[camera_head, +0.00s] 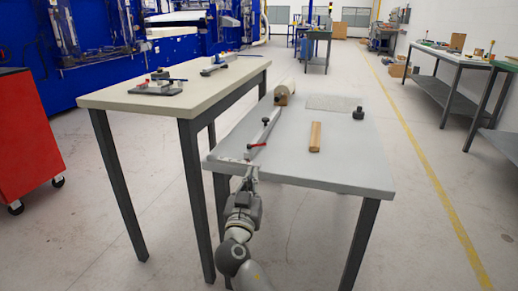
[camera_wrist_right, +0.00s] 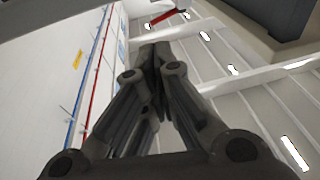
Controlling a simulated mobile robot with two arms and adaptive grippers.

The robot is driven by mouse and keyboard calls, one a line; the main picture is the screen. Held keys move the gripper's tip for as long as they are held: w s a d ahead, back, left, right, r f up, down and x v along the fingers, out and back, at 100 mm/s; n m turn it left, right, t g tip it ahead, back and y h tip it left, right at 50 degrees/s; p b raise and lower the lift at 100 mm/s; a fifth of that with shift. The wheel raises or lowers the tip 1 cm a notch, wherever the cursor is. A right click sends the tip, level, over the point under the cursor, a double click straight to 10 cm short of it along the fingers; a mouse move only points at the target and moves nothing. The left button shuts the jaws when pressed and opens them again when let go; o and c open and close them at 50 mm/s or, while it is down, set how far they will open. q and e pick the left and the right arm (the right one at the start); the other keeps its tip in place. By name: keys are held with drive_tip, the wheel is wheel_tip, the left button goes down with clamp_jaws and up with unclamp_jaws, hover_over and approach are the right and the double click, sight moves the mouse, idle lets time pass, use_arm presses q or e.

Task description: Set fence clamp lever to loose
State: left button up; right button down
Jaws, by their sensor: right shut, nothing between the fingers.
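The fence clamp lever (camera_head: 257,145) is a small red handle near the front left of the grey table, at the near end of a long metal fence rail (camera_head: 259,133). It also shows in the right wrist view as a red bar (camera_wrist_right: 165,16) at the top, beyond my fingertips. My right gripper (camera_head: 251,172) is at the table's front edge, just nearer than the lever and apart from it. Its fingers (camera_wrist_right: 155,52) are shut and empty, with the ceiling behind them in the wrist view. My left gripper is not in view.
The grey table (camera_head: 340,165) also holds a wooden block (camera_head: 315,137), a black knob (camera_head: 358,113), a pale sheet (camera_head: 333,103) and a roller (camera_head: 286,88) at the back. A beige-topped table (camera_head: 205,96) stands close on the left. The grey table's right front is clear.

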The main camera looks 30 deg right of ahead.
approach(257, 145)
drive_tip(key=w+d, duration=0.1)
drive_tip(key=w+d+r, duration=0.1)
drive_tip(key=d, duration=0.1)
drive_tip(key=w+d+r, duration=0.1)
drive_tip(key=shift+d+r, duration=0.25)
drive_tip(key=shift+d, duration=0.1)
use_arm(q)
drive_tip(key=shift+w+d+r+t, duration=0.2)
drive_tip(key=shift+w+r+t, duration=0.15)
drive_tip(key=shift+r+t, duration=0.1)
use_arm(e)
drive_tip(key=shift+w+d+r, duration=0.15)
drive_tip(key=shift+w+d, duration=0.3)
drive_tip(key=shift+w, duration=0.05)
